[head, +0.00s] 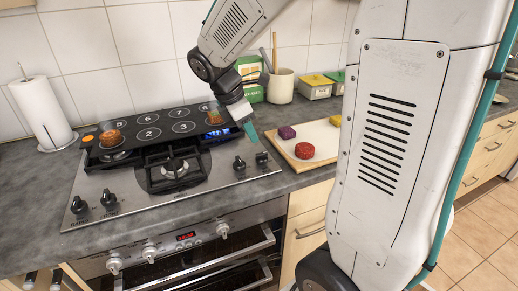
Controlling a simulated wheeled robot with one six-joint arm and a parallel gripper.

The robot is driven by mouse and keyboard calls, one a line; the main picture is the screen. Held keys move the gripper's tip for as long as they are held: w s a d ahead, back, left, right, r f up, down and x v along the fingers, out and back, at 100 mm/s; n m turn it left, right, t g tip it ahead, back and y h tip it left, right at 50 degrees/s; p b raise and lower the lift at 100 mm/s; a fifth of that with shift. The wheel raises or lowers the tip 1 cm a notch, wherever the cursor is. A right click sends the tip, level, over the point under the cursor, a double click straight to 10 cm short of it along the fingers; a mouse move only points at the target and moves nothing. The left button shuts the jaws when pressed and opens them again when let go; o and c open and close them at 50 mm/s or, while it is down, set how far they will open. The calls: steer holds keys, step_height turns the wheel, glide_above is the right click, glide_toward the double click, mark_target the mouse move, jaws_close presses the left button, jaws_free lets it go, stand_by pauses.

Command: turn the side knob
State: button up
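A steel hob (165,207) has black knobs at its front corners: two at the left, (78,205) and (109,200), and two at the right, (239,164) and (262,158). The frame does not show which one is the side knob. My gripper (252,132) hangs from the upper middle, pointing down over the right end of the hob. Its teal tip is a little above the two right knobs in the picture and seems apart from them. Only one finger shows clearly, so its opening cannot be told. I see nothing held.
A black panel (178,127) with numbered rings lies over the hob's back; a browned round item (111,138) sits on it. A board (293,152) with coloured pieces lies right. A paper roll (40,112) stands left. The oven front (185,237) has light knobs.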

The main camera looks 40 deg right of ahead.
mark_target(261, 153)
steer(key=x, duration=0.8)
steer(key=shift+w+d, duration=0.1)
steer(key=shift+w, duration=0.15)
